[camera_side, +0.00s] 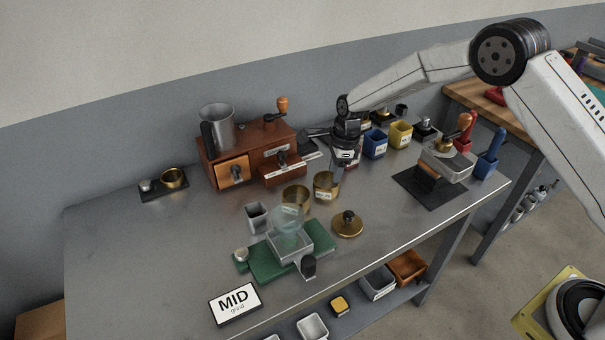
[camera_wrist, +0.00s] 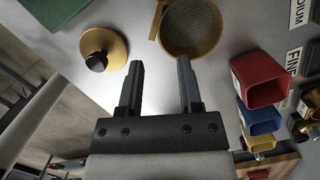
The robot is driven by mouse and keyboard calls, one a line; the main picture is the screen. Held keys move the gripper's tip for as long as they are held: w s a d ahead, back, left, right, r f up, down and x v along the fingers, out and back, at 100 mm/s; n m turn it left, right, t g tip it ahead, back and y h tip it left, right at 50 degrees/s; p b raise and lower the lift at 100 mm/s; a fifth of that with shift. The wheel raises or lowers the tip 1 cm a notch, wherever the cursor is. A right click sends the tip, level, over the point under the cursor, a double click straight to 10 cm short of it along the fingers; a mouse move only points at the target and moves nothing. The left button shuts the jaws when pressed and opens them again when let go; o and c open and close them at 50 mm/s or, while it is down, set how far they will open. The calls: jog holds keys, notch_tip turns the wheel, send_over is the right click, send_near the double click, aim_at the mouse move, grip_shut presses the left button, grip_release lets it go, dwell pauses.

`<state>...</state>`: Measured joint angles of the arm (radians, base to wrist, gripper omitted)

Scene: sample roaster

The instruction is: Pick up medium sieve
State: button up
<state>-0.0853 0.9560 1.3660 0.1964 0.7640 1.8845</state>
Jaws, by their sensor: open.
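A brass sieve (camera_side: 326,188) with a small white label stands on the metal table; its print is too small to read, so I cannot tell if it is the medium one. A second brass ring (camera_side: 296,198) stands just left of it. My gripper (camera_side: 337,170) is over the labelled sieve's back rim in the side view. In the wrist view my gripper (camera_wrist: 160,63) is open, with nothing between its fingers.
A brass lid with a black knob (camera_side: 347,226) lies in front, also in the wrist view (camera_wrist: 104,54). A green scale (camera_side: 270,262) holds a clear container. A wooden grinder (camera_side: 243,155) stands behind left. Blue (camera_side: 375,144) and yellow (camera_side: 400,135) cups stand behind right.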

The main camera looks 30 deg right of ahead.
aim_at(329, 190)
jog(key=shift+w+a+f, duration=0.1)
jog(key=shift+a+f, duration=0.1)
jog(key=shift+f, duration=1)
jog(key=shift+a+f, duration=0.2)
jog(key=shift+f, duration=0.95)
jog(key=shift+w+a+f, duration=0.1)
jog(key=shift+a+f, duration=0.1)
jog(key=shift+f, duration=1)
grip_shut()
